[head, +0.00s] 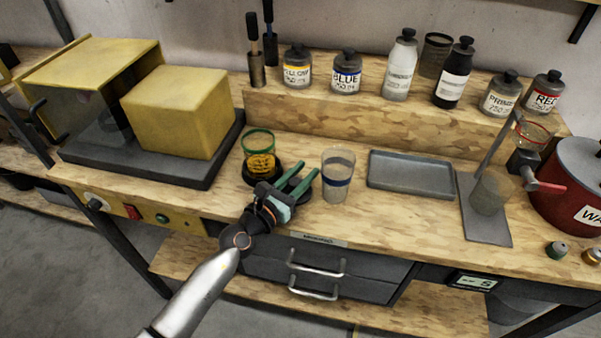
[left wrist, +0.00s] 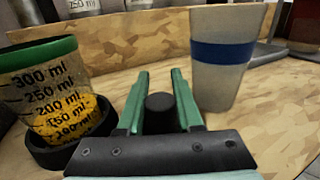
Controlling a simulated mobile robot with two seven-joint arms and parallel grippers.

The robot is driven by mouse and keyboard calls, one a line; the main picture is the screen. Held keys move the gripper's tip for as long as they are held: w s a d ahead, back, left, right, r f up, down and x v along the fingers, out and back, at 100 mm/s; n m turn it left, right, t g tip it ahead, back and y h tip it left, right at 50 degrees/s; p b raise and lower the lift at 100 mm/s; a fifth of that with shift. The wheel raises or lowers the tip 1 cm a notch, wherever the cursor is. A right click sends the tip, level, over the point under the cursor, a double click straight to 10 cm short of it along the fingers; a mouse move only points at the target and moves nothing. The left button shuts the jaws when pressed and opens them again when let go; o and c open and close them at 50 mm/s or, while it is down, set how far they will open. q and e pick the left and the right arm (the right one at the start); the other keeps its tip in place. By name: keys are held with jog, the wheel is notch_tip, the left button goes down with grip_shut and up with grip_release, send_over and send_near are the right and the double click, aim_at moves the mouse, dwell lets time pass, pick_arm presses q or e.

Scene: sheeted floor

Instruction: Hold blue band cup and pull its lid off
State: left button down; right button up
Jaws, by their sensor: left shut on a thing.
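The blue band cup (head: 337,180) stands upright on the bench, and it also shows in the left wrist view (left wrist: 222,57). It is clear with a blue band around it, and I see no lid on its top. My left gripper (head: 296,181) is low over the bench, just left of the cup and apart from it. My right gripper is not in view.
A green-rimmed measuring cup (head: 260,148) with yellow contents stands in a black holder left of my gripper. A grey tray (head: 410,172) lies right of the blue band cup. A clamp stand (head: 488,235) and red pot (head: 575,195) are farther right. Labelled bottles line the shelf.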

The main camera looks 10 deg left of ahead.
pick_arm(q)
jog(key=shift+d, duration=0.1)
jog(key=c, duration=1)
grip_release()
jog(key=shift+f, duration=0.15)
jog(key=shift+c, duration=0.2)
jog(key=o, duration=0.5)
jog(key=shift+c, duration=0.2)
jog(key=shift+r, duration=0.3)
jog(key=b+v, duration=0.1)
jog(key=v, duration=1)
jog(key=shift+f, duration=0.2)
jog(key=shift+s+a+r, duration=0.1)
jog(key=shift+s+a, duration=0.1)
jog(key=shift+s, duration=0.3)
